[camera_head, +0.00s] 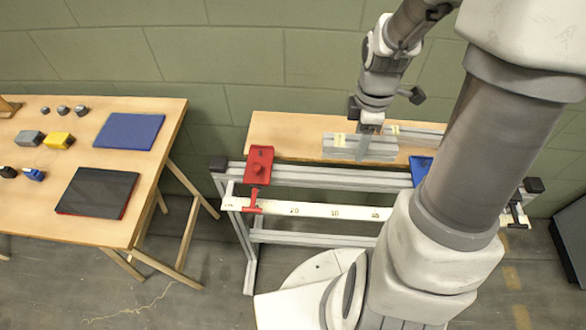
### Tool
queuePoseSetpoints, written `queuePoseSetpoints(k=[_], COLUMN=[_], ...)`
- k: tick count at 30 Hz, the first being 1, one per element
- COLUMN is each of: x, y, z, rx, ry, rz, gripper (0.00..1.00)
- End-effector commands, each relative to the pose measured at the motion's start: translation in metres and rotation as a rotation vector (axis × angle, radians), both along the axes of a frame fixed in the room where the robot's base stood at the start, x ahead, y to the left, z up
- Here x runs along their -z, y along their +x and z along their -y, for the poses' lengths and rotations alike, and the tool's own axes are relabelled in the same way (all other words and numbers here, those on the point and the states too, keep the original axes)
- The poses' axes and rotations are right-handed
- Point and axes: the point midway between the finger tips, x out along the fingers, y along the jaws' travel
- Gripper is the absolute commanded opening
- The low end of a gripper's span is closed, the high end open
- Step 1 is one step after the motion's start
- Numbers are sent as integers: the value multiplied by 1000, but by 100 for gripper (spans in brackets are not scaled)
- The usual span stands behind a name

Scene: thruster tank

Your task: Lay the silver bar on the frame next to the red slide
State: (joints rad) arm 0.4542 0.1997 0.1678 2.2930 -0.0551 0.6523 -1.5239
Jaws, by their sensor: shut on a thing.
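The red slide (259,165) sits at the left end of the aluminium frame (310,172), with a red clamp-like part in front over the white scale. Silver bars (381,149) lie side by side on the wooden bench top behind the frame, right of the red slide. My gripper (366,138) points down at these bars and is shut on a silver bar. The fingertips are small and partly merge with the bars, so I cannot tell if the held bar is lifted clear.
A blue slide (420,168) sits on the frame at right, partly hidden by my arm. A white scale (310,210) runs along the front. The rail between the slides is clear. A wooden table (70,160) with small blocks and two flat pads stands at left.

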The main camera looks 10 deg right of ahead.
Motion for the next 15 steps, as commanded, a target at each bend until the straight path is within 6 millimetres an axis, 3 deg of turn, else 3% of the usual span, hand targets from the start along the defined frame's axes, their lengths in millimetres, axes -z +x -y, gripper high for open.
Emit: queuePoseSetpoints(k=[4,8,15], x=[-4,3,36], y=[-10,-9,15], z=[3,-5,-51], rx=[18,19,12], ry=[0,0,1], rz=[-1,0,-3], gripper=[0,0,0])
